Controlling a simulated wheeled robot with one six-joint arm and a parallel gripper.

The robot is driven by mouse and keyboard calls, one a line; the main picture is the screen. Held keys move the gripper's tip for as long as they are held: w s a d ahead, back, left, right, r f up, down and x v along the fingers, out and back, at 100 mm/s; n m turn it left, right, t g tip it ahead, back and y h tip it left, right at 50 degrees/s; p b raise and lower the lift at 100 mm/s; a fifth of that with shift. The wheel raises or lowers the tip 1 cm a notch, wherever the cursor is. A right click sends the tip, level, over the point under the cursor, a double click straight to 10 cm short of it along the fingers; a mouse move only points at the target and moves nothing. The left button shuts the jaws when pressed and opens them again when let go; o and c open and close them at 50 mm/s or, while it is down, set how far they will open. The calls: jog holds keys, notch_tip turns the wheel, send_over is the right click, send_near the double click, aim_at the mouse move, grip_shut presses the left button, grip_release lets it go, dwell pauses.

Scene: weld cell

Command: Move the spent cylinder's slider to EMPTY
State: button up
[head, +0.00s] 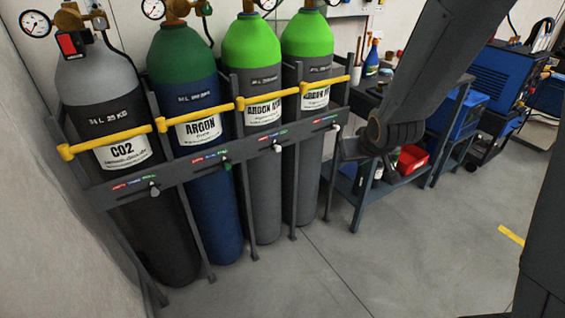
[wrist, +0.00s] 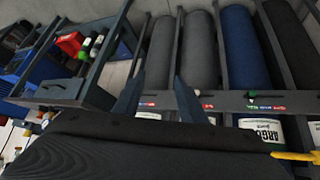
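Several gas cylinders stand in a grey rack: a grey-topped CO2 cylinder (head: 120,180), a green-and-blue ARGON cylinder (head: 205,150), and two bright-green-topped cylinders (head: 252,100) (head: 304,100). The rack's front rail carries a coloured strip and slider knob below each. Strip words and gauge needles are too small to read. My gripper (wrist: 157,95) is open and empty, its fingers pointing toward the rail.
Yellow bars (head: 190,118) cross the cylinders' fronts. A pressure gauge (head: 35,24) and red tag (head: 71,45) are at the CO2 top. A dark workbench with a red bin (head: 410,160) stands right of the rack, near my arm. Floor (head: 300,280) in front is clear.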

jog(key=w+a+f+n+t+y+b, duration=0.1)
jog(key=w+a+f+t+y+b, duration=0.1)
jog(key=w+a+f+b, duration=0.3)
jog(key=w+a+f+n+t+y+b, duration=0.1)
jog(key=w+a+f+t+b, duration=0.2)
jog(key=w, duration=0.4)
jog(key=n+t+y+b, duration=0.2)
jog(key=y+b, duration=0.4)
jog(key=b, duration=0.3)
send_near(279, 149)
jog(key=w, duration=0.1)
jog(key=shift+a+x, duration=0.2)
jog(key=shift+x, duration=3.65)
jog(key=shift+s+f, duration=0.1)
jog(key=shift+s, duration=0.05)
grip_shut()
